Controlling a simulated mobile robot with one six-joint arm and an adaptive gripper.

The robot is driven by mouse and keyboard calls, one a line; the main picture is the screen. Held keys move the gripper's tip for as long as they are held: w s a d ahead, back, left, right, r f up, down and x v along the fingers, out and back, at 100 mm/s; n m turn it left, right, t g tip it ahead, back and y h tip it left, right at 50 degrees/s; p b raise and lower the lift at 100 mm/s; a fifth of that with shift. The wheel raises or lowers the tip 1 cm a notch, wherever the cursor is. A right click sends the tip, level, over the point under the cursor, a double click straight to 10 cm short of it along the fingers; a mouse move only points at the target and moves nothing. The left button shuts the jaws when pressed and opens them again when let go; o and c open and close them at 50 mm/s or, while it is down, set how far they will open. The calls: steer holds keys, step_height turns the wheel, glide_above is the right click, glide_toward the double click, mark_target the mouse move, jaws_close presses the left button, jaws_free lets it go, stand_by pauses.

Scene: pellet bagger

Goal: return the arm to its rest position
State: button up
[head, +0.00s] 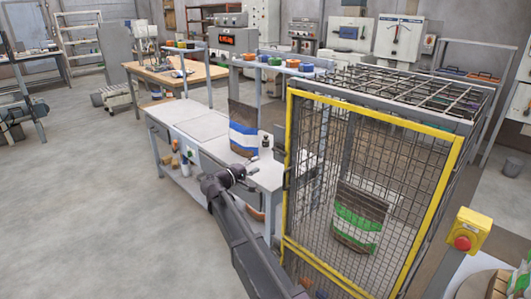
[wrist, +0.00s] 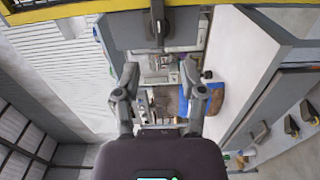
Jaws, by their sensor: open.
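My arm (head: 245,240) reaches out from the bottom of the head view toward the grey workbench. Its end is near the bench's front edge, left of the yellow-framed cage; the fingers are too small to make out there. In the wrist view my gripper (wrist: 160,98) is open, with its two fingers apart and nothing between them that it holds. A brown, white and blue bag (head: 242,130) stands on the bench beyond my arm's end. Its blue part also shows in the wrist view (wrist: 214,98), behind the right finger and apparently farther off.
The mesh cage (head: 460,150) with its yellow frame stands close on the right, a green and brown bag (head: 358,222) inside. A red stop button (head: 463,243) on a yellow box is at the right. Open floor (head: 80,190) lies to the left.

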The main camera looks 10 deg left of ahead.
steer(key=s+d+f+m+g, duration=0.2)
steer(key=d+f+g, duration=0.1)
steer(key=d, duration=0.5)
steer(key=s+d+f+m+g, duration=0.1)
steer(key=s+d+f+g, duration=0.2)
steer(key=d, duration=0.5)
steer(key=s+d+f+m+g+y, duration=0.3)
steer(key=s+d+f, duration=0.2)
steer(key=s+d, duration=0.3)
steer(key=s+d+f+m+g+y, duration=0.2)
steer(key=s+d+f+g+y, duration=0.1)
steer(key=s+d+f, duration=0.4)
steer(key=s+d+m+g+y, duration=0.25)
steer(key=s+y, duration=0.25)
steer(key=s, duration=0.5)
step_height(320, 180, up, 13)
steer(key=p, duration=1.3)
steer(key=shift+d+f, duration=0.2)
